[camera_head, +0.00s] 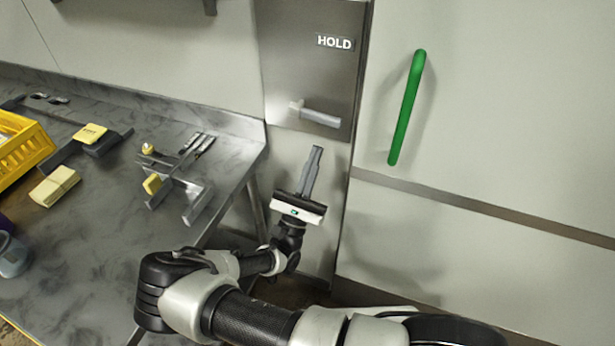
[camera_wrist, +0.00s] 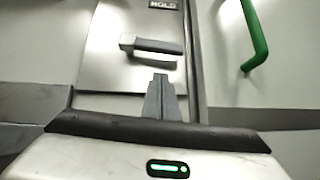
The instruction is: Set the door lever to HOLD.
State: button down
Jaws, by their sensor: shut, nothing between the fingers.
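The door lever (camera_head: 316,115) is a light grey handle on a brushed metal panel (camera_head: 290,60). It points to the right, near horizontal, drooping slightly at its right end. A HOLD label (camera_head: 335,42) is above it on the panel. The lever also shows in the wrist view (camera_wrist: 152,45), with the HOLD label (camera_wrist: 163,4) cut by the top edge. My gripper (camera_head: 318,150) is shut and empty, its fingers pointing up, just below the lever. In the wrist view, my fingertips (camera_wrist: 160,78) appear below the lever's right part; I see no contact.
A green vertical handle (camera_head: 407,107) stands out from the pale door to the right. A grey marbled counter (camera_head: 100,235) is at the left, with a yellow crate (camera_head: 22,150), tools and yellow blocks. Its right edge is near my arm.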

aim_at(324, 123)
jog(key=r, duration=0.5)
jog(key=shift+w+d, duration=0.4)
jog(key=shift+p, duration=0.4)
jog(key=shift+d+r+n+t+y+p, duration=0.1)
jog(key=shift+r+n+t+y+p, duration=0.2)
jog(key=shift+n+y, duration=0.4)
